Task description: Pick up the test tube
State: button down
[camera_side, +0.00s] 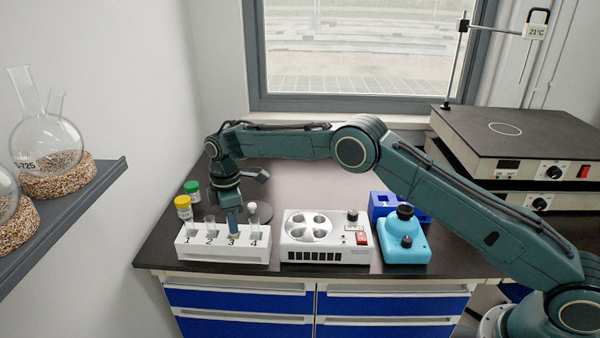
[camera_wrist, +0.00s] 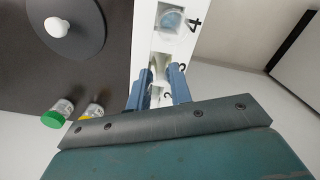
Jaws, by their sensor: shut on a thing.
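A white rack (camera_side: 205,256) with slots numbered 1 to 4 stands near the bench's front edge. Clear test tubes stand in slot 1 (camera_side: 192,228), slot 2 (camera_side: 211,229) and slot 4 (camera_side: 254,226). My gripper (camera_side: 233,230) points down at slot 3, its fingers shut on the test tube there. In the wrist view the blue fingers (camera_wrist: 160,76) sit on either side of this pale tube (camera_wrist: 158,65), which is mostly hidden. The tube appears upright and still at its slot. The slot 4 tube (camera_wrist: 172,20) shows beyond the fingers.
Yellow-capped (camera_side: 184,206) and green-capped (camera_side: 192,190) jars stand behind the rack at left. A dark round plate with a white knob (camera_wrist: 58,27) lies behind it. A white device (camera_side: 325,240) and a blue device (camera_side: 404,240) stand to the right.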

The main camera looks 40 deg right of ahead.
notch_tip(320, 180, up, 9)
jog(key=shift+f, duration=0.1)
dwell(0.4)
